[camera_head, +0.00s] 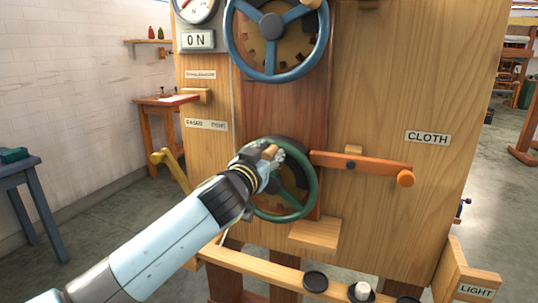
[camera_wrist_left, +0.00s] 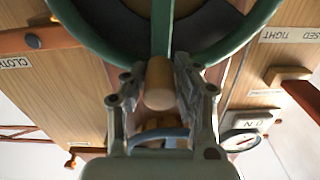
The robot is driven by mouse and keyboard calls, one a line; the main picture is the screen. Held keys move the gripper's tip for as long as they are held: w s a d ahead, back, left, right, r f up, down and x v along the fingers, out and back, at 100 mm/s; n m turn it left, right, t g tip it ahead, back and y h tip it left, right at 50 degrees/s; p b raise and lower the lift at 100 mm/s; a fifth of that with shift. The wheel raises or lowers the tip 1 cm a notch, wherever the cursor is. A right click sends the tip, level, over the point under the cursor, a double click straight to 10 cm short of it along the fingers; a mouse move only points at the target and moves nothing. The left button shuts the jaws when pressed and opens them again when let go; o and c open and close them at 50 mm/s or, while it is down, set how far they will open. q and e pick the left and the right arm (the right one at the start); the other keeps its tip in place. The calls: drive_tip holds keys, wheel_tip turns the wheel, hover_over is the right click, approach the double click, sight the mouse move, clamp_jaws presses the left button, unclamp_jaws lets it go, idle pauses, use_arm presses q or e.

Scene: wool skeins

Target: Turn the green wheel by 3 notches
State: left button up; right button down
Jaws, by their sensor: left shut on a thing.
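The green wheel (camera_head: 281,217) stands on the wooden panel's lower middle, with a dark notched disc behind it. Its rim also curves across the top of the left wrist view (camera_wrist_left: 95,40). My left gripper (camera_head: 270,158) is at the wheel's upper left and covers part of its rim. In the left wrist view the gripper (camera_wrist_left: 161,88) has its two fingers shut on the wheel's round wooden knob (camera_wrist_left: 160,82). My right gripper is not in view.
A blue wheel (camera_head: 272,75) is above, beside a gauge (camera_head: 195,8) and an "ON" sign (camera_head: 198,40). An orange lever (camera_head: 375,164) reaches right from near the green wheel. A wooden block (camera_head: 315,234) juts out below. Dark buttons (camera_head: 315,281) sit on a lower ledge.

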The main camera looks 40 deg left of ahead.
sight(294, 158)
use_arm(q)
clamp_jaws()
drive_tip(key=shift+d, duration=0.1)
drive_tip(key=shift+w+d+f+m+b, duration=0.2)
drive_tip(key=shift+d+f+m, duration=0.1)
drive_tip(key=shift+d+m, duration=0.55)
drive_tip(key=shift+w+d+f+m+b, duration=0.15)
drive_tip(key=shift+d+f+m, duration=0.15)
drive_tip(key=shift+d+m, duration=0.55)
drive_tip(key=shift+w+d+f+m+b, duration=0.1)
drive_tip(key=shift+w+d+f+m, duration=0.3)
drive_tip(key=shift+m, duration=0.8)
drive_tip(key=shift+s+d+r, duration=0.1)
drive_tip(key=shift+s+d, duration=0.05)
drive_tip(key=shift+s, duration=0.05)
drive_tip(key=o, duration=0.9)
unclamp_jaws()
